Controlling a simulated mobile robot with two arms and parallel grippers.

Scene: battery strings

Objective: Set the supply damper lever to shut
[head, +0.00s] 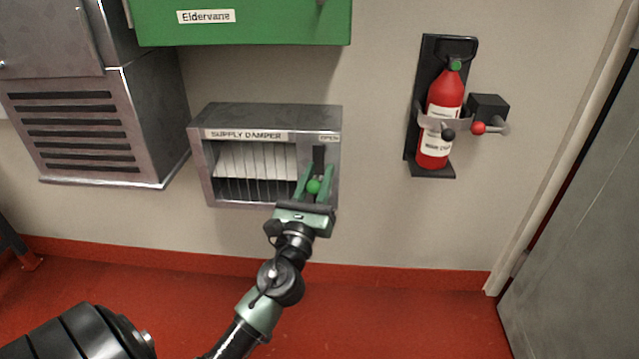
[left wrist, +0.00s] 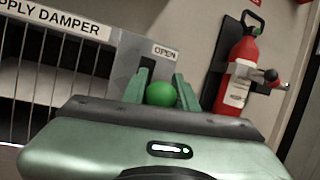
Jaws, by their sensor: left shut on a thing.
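The supply damper (head: 268,108) is a grey metal box on the wall, with a "SUPPLY DAMPER" label, pale slats and a grille. A slot plate at its right side has an "OPEN" label (head: 329,138) at the top. The lever's green ball knob (head: 313,186) is low on this plate, below a dark slot. My left gripper (head: 314,182) is shut on the knob, one green finger on each side. The left wrist view also shows the knob (left wrist: 161,94) between the fingers. The lower end of the plate is hidden by the gripper. My right gripper is not in view.
A fire extinguisher (head: 446,105) hangs in a wall bracket to the right. A green cabinet (head: 245,28) is above the damper. A grey louvred metal box (head: 95,120) is at the left. The red floor (head: 400,315) in front is clear at the right.

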